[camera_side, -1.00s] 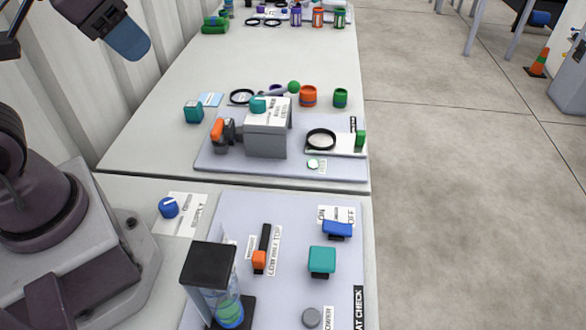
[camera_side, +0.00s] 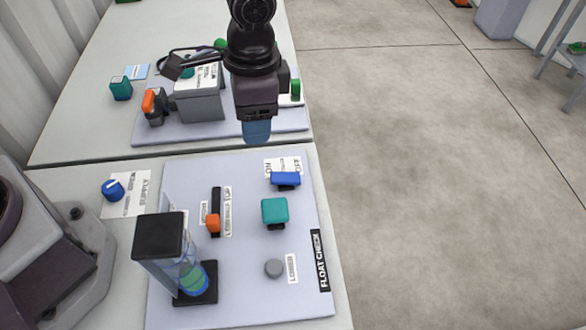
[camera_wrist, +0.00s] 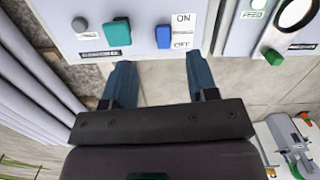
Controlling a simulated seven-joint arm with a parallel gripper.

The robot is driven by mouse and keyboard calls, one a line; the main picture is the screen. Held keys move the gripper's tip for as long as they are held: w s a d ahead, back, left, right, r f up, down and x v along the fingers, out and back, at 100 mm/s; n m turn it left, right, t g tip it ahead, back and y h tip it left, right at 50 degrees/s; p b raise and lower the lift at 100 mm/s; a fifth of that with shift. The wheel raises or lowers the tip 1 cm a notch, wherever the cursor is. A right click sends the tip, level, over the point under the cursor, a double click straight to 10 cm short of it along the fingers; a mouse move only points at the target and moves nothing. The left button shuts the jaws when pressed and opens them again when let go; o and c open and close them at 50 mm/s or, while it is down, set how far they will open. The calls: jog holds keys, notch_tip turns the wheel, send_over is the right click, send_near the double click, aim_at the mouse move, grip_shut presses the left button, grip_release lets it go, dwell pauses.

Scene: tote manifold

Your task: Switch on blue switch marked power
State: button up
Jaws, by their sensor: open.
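The blue switch (camera_side: 285,179) is a small blue block at the upper right of the front panel board (camera_side: 245,262). A white label (camera_side: 282,164) with ON at its left and OFF at its right lies just behind it. I cannot read "power" on it. In the wrist view the blue switch (camera_wrist: 163,37) sits beside its label (camera_wrist: 184,31), nearer the OFF end. My gripper (camera_side: 257,131) hangs above the gap between the two boards, behind and slightly left of the switch. Its blue fingers (camera_wrist: 160,68) are spread apart with nothing between them. They do not touch the switch.
The board also carries a teal block (camera_side: 274,210), an orange-tipped lever (camera_side: 213,222), a grey round button (camera_side: 274,268) and a black-capped clear column (camera_side: 160,236). A blue knob (camera_side: 112,189) is at left. A grey box (camera_side: 200,102) stands on the rear board.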

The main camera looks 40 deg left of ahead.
aim_at(293, 177)
jog(key=w+d+f+m, duration=0.1)
jog(key=w+d+f, duration=0.1)
jog(key=w+d, duration=0.2)
jog(key=shift+t, duration=0.3)
notch_tip(293, 177, down, 13)
jog(key=shift+w+r, duration=0.1)
